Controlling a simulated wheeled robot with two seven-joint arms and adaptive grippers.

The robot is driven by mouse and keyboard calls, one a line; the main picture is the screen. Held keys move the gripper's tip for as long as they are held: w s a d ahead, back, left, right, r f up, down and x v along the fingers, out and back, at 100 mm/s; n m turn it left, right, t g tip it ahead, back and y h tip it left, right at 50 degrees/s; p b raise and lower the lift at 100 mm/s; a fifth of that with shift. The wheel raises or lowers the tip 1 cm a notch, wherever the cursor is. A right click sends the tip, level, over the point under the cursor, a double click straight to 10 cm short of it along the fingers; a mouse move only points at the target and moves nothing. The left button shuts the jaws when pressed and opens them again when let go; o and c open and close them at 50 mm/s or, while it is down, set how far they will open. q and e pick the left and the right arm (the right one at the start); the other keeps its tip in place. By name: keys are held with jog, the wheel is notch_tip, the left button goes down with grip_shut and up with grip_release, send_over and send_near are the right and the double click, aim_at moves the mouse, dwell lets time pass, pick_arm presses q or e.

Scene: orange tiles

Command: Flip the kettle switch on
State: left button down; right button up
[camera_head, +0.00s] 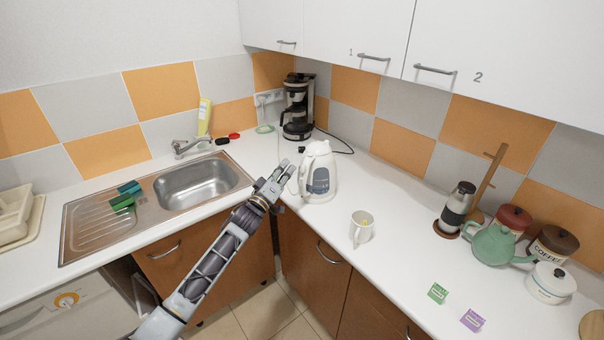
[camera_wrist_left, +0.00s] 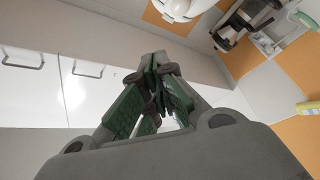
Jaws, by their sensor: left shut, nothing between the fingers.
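The white kettle (camera_head: 320,172) with a grey window stands upright on the counter near the corner, its spout and handle side partly next to my gripper. My left gripper (camera_head: 284,168) is shut and empty, just left of the kettle in the head view. I cannot tell whether it touches the kettle. In the left wrist view the shut fingers (camera_wrist_left: 160,88) point toward the kettle (camera_wrist_left: 183,9), which is cut off by the top edge. The kettle's switch is too small to make out. My right gripper is not in view.
A coffee maker (camera_head: 298,108) stands in the corner behind the kettle. A white mug (camera_head: 361,228) stands to the right, nearer the front. The sink (camera_head: 195,184) lies to the left.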

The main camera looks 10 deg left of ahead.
aim_at(303, 169)
pick_arm(q)
jog(key=shift+w+d+f+b, duration=0.2)
jog(key=shift+w+f+b, duration=0.25)
jog(key=shift+w, duration=0.2)
jog(key=shift+w+d+f+b, duration=0.25)
jog(key=shift+w+f+b, duration=0.05)
jog(key=shift+w+b, duration=0.3)
jog(key=shift+w+d+f+b, duration=0.2)
jog(key=shift+w+f+b, duration=0.25)
jog(key=shift+w, duration=0.25)
jog(key=shift+w, duration=0.1)
dwell(0.4)
jog(key=shift+w+d+f, duration=0.1)
jog(key=shift+w+f, duration=0.05)
jog(key=shift+w, duration=0.1)
jog(key=shift+w+d+f+b, duration=0.1)
jog(key=shift+w+f+b, duration=0.1)
jog(key=shift+w+b, duration=0.1)
dwell(1.3)
jog(key=shift+s+r, duration=0.1)
jog(key=shift+s+a+r+p, duration=0.2)
jog(key=shift+s+r+p, duration=0.15)
jog(key=shift+s+p, duration=0.4)
jog(key=shift+w, duration=0.1)
